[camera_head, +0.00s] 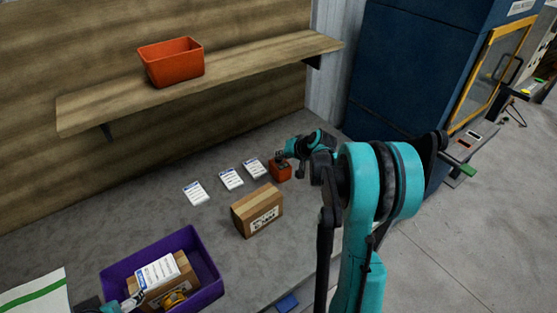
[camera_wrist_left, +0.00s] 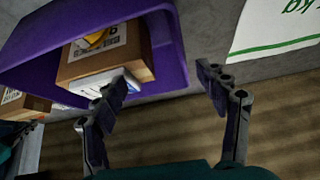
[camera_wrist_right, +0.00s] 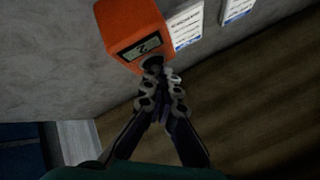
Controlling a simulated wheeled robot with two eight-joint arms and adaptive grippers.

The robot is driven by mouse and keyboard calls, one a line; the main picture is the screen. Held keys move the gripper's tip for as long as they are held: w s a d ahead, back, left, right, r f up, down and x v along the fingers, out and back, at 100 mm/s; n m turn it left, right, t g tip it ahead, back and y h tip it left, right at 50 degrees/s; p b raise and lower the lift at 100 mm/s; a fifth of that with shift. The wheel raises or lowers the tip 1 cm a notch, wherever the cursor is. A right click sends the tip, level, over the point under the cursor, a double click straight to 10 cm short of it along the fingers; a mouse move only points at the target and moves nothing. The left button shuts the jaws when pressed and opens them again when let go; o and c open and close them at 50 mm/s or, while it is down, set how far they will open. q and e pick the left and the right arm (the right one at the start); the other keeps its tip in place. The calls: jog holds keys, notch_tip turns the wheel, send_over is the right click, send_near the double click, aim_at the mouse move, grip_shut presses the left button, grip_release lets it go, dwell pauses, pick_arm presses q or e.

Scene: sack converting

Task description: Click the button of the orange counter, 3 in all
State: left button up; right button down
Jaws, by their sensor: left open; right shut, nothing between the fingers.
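The orange counter (camera_head: 280,170) stands on the grey table at the right end of a row of white labelled cards. In the right wrist view the counter (camera_wrist_right: 130,22) shows a small display with a digit that looks like a 2. My right gripper (camera_wrist_right: 160,75) is shut and empty, its fingertips at the dark round button (camera_wrist_right: 152,62) below the display. They hide part of the button; I cannot tell if it is pressed. In the head view the right gripper (camera_head: 284,155) is over the counter. My left gripper (camera_wrist_left: 160,88) is open beside the purple bin.
The purple bin (camera_head: 207,262) holds a cardboard box, a white pack and something yellow; its wall also shows in the left wrist view (camera_wrist_left: 25,62). Another cardboard box (camera_head: 257,210) stands in front of the white cards (camera_head: 231,179). An orange bin (camera_head: 171,62) sits on the shelf (camera_head: 235,68).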

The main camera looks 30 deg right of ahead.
aim_at(280, 161)
dwell(0.4)
jog(key=shift+r+p, duration=0.7)
jog(key=shift+r, duration=0.15)
jog(key=shift+r+p, duration=1.85)
jog(key=shift+r, duration=0.7)
jog(key=shift+f, duration=0.1)
